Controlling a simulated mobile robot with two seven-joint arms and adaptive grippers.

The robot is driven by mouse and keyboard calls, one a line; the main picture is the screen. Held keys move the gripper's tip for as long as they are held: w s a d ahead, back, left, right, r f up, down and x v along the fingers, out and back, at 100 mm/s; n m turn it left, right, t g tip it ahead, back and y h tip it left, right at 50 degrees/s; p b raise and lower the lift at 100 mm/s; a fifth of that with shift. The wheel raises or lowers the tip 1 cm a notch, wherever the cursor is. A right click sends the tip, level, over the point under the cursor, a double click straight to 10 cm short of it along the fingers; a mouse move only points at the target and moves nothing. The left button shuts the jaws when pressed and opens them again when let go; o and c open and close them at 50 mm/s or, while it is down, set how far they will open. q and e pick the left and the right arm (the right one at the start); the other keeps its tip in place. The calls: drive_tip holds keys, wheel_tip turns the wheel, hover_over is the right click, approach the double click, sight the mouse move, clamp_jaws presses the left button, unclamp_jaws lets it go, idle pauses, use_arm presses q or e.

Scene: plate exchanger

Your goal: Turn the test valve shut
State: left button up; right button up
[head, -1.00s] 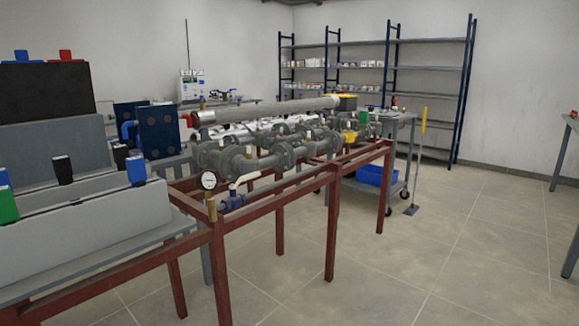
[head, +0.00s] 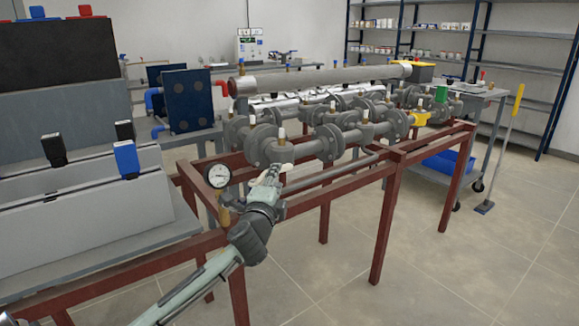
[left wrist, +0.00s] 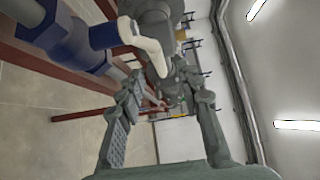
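The test valve has a blue body and a cream lever handle. In the left wrist view the blue body (left wrist: 65,38) is at the upper left, and the cream handle (left wrist: 148,48) reaches from it toward the space ahead of the fingertips. My left gripper (left wrist: 165,90) is open, with a finger on each side of that space. I cannot tell whether either finger touches the handle. In the head view my left gripper (head: 270,180) is at the valve beside the pressure gauge (head: 217,176) and hides most of the valve. My right gripper is not in view.
Grey flanged pipework (head: 300,143) runs behind the valve on a red steel frame (head: 397,165). Grey plate housings (head: 80,185) stand at the left. A cart with a blue bin (head: 447,161) and a yellow-handled tool (head: 517,103) stand at the right. The floor in front is clear.

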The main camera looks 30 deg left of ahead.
use_arm(q)
drive_tip(key=x, duration=0.5)
drive_tip(key=shift+w+a, duration=0.2)
drive_tip(key=shift+w, duration=0.25)
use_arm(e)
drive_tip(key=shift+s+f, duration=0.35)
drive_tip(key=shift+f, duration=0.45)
use_arm(q)
drive_tip(key=shift+c, duration=0.4)
clamp_jaws()
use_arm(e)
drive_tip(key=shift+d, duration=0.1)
